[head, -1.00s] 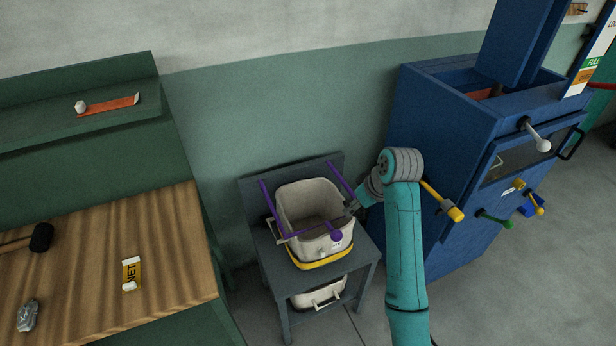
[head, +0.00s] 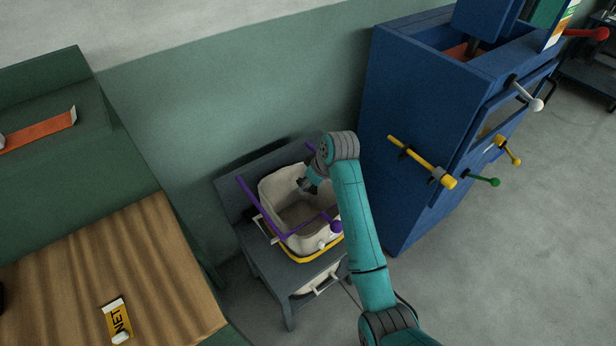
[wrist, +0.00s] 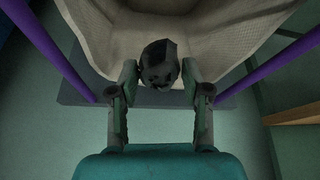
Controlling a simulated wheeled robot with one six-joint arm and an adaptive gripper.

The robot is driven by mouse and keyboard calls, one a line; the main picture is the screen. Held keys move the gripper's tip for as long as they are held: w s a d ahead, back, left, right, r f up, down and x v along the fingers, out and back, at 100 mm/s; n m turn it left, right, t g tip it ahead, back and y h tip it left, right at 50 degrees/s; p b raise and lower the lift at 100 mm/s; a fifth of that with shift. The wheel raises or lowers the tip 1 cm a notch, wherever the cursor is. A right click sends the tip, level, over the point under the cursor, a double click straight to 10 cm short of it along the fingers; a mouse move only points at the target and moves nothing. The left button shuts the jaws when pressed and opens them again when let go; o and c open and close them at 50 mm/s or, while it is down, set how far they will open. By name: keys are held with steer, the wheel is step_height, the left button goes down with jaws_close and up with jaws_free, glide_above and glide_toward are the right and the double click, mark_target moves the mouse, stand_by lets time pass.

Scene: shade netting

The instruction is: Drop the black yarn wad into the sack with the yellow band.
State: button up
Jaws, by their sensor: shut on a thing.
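The black yarn wad (wrist: 159,63) is dark and lumpy, held between the fingertips of my gripper (wrist: 160,85) in the wrist view. The cream sack with the yellow band (head: 278,190) stands open on a grey stand. Its cloth (wrist: 110,35) fills the top of the wrist view. In the head view my gripper (head: 308,184) is at the sack's mouth, by its far right rim. The wad cannot be made out in the head view. How deep it sits relative to the rim is hard to tell.
Another pale container (head: 318,284) sits below. A blue machine (head: 395,110) with protruding handles stands at right. A wooden bench (head: 110,270) is at left.

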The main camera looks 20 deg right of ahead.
mark_target(310, 190)
steer(key=shift+f, duration=1.8)
steer(key=o, duration=0.8)
steer(key=v, duration=1.2)
steer(key=shift+s+d, duration=0.1)
